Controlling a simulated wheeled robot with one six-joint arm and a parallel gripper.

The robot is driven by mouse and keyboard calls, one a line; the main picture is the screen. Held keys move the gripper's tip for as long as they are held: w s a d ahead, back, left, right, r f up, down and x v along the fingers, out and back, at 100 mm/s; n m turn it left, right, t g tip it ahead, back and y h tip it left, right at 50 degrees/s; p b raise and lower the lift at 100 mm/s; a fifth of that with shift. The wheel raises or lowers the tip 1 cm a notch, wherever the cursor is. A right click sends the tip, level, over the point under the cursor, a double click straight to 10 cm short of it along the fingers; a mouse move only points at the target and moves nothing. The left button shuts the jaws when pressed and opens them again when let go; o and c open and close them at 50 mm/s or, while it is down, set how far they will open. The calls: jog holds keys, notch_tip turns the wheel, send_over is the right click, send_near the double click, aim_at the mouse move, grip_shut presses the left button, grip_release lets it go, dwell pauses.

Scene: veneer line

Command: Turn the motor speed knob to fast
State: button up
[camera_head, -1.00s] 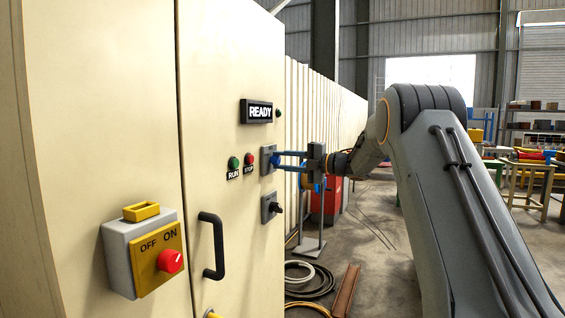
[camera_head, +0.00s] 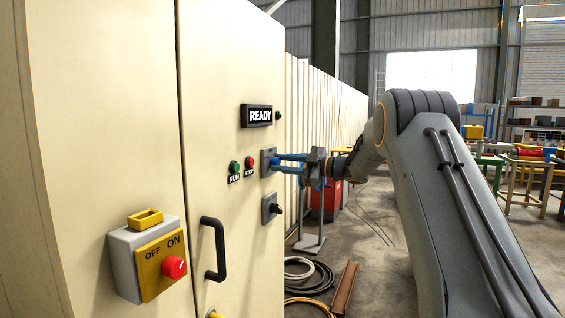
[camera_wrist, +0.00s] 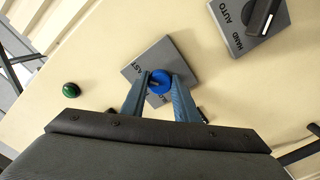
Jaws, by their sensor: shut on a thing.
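The blue motor speed knob (camera_wrist: 161,80) sits on a square grey plate (camera_wrist: 182,58) on the cream cabinet. In the wrist view the plate looks turned like a diamond, and its lettering, partly hidden, reads about "FAST" on the left. My gripper (camera_wrist: 160,84) has its two blue fingers on either side of the knob, shut on it. In the head view, my gripper (camera_head: 276,162) reaches left to the plate (camera_head: 265,163), and the fingers hide most of the knob. I cannot tell for sure where the knob points.
A black HAND/AUTO selector (camera_head: 272,208) is just below the knob. RUN (camera_head: 235,167) and STOP (camera_head: 250,162) buttons are to its left. A READY sign (camera_head: 257,115) is above. A black handle (camera_head: 213,248) and a red OFF/ON switch (camera_head: 174,267) stick out lower left.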

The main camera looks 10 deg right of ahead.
jog(key=shift+f+m, duration=0.1)
jog(key=shift+m, duration=0.4)
jog(key=o, duration=1.1)
jog(key=shift+c, duration=0.2)
jog(key=b+v, duration=0.2)
jog(key=v, duration=0.6)
jog(key=shift+b, duration=0.3)
jog(key=shift+a, duration=0.1)
